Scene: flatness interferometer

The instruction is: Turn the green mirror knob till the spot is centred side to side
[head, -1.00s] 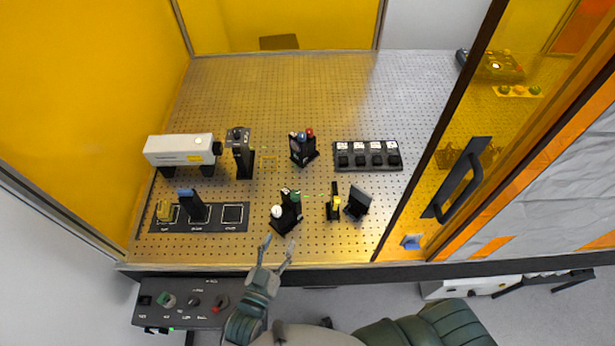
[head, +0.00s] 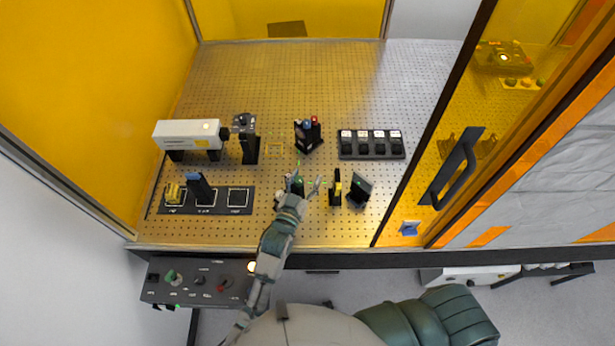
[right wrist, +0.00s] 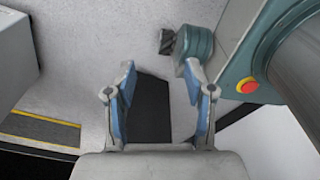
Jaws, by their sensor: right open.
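The black mirror mount with the green knob (head: 299,182) stands near the front middle of the perforated table. My left gripper (head: 304,181) is over this mount, its fingers apart near the green knob. Its hand hides most of the mount, and I cannot tell whether a finger touches the knob. I cannot make out the spot. In the right wrist view my right gripper (right wrist: 158,85) is open and empty, above the floor.
Another mount with red and blue knobs (head: 309,134) stands farther back. A white laser box (head: 188,134) is at the left, a black row of blocks (head: 371,157) at the right. The control panel (head: 200,281) is below the table edge. The table's back is clear.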

